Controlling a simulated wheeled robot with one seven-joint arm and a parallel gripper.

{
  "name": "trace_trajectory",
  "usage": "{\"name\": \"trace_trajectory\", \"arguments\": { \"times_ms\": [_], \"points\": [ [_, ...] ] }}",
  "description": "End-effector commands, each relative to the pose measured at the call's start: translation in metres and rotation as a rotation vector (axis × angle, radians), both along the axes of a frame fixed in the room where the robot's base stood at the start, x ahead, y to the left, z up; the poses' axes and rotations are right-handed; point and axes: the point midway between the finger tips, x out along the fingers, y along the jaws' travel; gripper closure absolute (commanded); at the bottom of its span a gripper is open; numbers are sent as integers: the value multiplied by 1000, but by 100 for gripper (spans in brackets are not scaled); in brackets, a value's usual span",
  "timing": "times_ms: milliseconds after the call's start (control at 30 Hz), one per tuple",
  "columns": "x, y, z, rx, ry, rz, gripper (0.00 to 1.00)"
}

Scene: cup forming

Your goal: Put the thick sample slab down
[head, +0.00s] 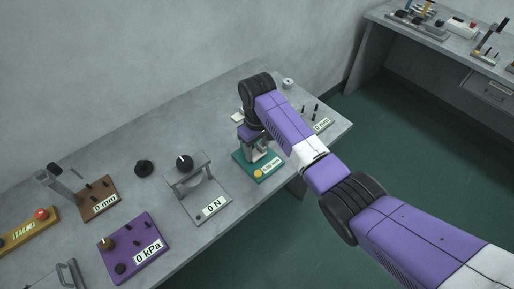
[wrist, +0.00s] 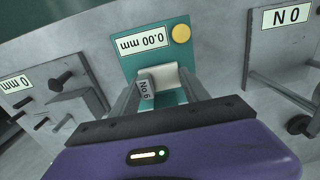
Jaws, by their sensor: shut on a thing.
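My gripper (wrist: 163,86) is shut on a small pale slab (wrist: 168,75), seen between its two fingers in the wrist view. A grey piece marked "No 6" (wrist: 146,88) shows beside the slab at the left finger. The slab is over the teal gauge (wrist: 130,67), which has a yellow button and reads 0.00 mm. I cannot tell whether the slab touches the gauge. In the head view my gripper (head: 258,150) is low at the teal gauge (head: 243,161), and my wrist hides most of the slab.
The 0 N stand (head: 211,204) is left of the teal gauge, and a 0 mm device (head: 321,124) is right of it. A pale flat piece (head: 237,118) lies behind on the grey table. A purple 0 kPa device (head: 135,247) is at the front left.

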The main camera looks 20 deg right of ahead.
Motion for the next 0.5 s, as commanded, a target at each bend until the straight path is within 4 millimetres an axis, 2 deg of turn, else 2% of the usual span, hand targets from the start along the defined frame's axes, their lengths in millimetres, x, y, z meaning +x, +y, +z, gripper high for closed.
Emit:
{"name": "trace_trajectory", "arguments": {
  "times_ms": [500],
  "points": [
    [0, 0, -12, 1, 1, 0, 91]
  ]
}}
